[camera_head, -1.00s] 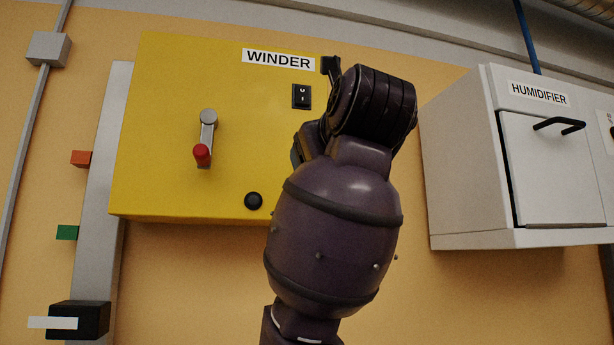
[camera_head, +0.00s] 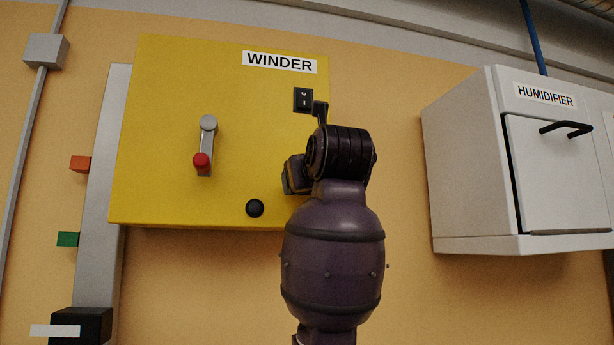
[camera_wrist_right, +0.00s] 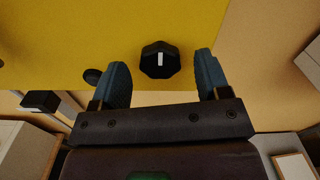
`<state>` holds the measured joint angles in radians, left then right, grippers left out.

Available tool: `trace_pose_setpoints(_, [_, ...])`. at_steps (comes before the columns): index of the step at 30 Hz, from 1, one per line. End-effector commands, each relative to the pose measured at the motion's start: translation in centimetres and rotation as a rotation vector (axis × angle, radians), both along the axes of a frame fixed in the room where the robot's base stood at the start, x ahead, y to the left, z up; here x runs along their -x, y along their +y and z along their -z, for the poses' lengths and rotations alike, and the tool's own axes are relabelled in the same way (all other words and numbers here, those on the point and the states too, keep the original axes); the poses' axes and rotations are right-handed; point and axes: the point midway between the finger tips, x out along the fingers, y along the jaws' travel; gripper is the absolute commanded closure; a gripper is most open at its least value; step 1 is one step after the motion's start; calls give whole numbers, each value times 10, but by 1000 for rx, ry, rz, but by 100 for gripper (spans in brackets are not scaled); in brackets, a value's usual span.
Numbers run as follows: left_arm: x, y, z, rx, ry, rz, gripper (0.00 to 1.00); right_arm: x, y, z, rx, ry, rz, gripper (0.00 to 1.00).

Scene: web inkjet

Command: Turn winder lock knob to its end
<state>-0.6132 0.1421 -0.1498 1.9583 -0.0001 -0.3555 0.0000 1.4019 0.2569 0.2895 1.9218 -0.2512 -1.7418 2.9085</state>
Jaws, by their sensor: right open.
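The yellow winder box (camera_head: 160,110) is on the wall in the head view, with a "WINDER" label (camera_head: 280,63). The lock knob (camera_wrist_right: 160,60) is black and faceted with a white mark line, seen in the right wrist view; my right arm (camera_head: 333,255) hides it in the head view. My right gripper (camera_wrist_right: 161,58) is open, its two blue fingers on either side of the knob with gaps on both sides. Whether the fingertips reach the knob's depth I cannot tell. The white mark points roughly up and down in the wrist view. My left gripper is not in view.
The box also carries a red-handled crank (camera_head: 203,160), a black rocker switch (camera_head: 303,98) and a round black button (camera_head: 254,208), left of the gripper in the wrist view (camera_wrist_right: 92,76). A white humidifier cabinet (camera_head: 465,170) is at the right, with bare wall between.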

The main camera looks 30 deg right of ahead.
Motion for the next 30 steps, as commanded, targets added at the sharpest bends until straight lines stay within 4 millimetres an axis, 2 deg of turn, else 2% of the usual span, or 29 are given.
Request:
trace_pose_setpoints(4, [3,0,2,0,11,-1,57,-8,-2,0,0,0,-1,30])
trace_pose_setpoints(13, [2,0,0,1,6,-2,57,-10,-2,0,-1,-1,-1,30])
trace_pose_setpoints(23, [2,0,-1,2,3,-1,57,-9,-2,0,-1,0,-1,79])
trace_pose_setpoints(30, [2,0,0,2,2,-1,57,-9,-2,1,15,4,-2,80])
